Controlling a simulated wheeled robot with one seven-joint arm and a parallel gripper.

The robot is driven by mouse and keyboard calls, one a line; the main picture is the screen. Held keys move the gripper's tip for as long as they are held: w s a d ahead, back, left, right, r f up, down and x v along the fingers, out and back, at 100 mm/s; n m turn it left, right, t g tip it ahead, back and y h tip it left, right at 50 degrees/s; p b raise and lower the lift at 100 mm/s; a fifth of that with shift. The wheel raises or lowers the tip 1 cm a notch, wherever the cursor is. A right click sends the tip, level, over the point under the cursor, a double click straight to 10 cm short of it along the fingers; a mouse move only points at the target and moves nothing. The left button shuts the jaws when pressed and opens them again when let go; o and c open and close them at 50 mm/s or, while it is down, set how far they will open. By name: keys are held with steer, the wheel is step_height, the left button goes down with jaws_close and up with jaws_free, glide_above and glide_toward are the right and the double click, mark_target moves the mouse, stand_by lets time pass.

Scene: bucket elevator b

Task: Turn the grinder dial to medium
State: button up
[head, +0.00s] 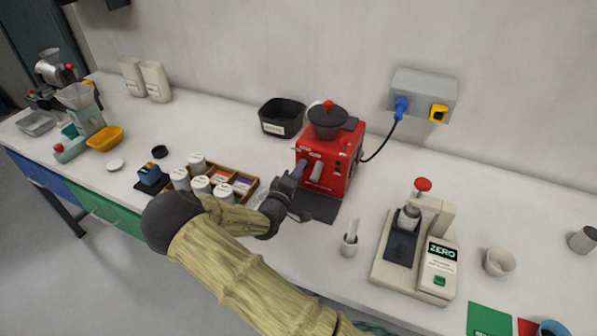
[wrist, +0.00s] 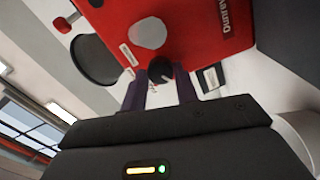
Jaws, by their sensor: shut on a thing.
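The red grinder (head: 348,160) stands against the back wall on the white bench, with a dark hopper (head: 328,120) on top. In the wrist view its red front (wrist: 195,25) fills the upper part, with a pale rounded spout (wrist: 147,33). A small black dial (wrist: 160,69) with a white pointer mark sits on that face. My gripper (wrist: 161,88) has its two dark purple fingers on either side of the dial and is shut on it. In the head view my gripper (head: 299,168) is at the grinder's left front, and the dial is hidden. The dial's scale markings cannot be read.
A wooden rack (head: 236,189) with several white jars stands left of my gripper. A black bin (head: 281,118) is behind. A blue plug cable runs to the wall box (head: 423,93).

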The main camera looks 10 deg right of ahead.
steer(key=o, duration=0.7)
steer(key=shift+a, duration=0.1)
steer(key=shift+s, duration=0.1)
steer(key=b+v, duration=0.3)
steer(key=v, duration=1.4)
steer(key=shift+a, duration=0.2)
steer(key=shift+f, duration=0.15)
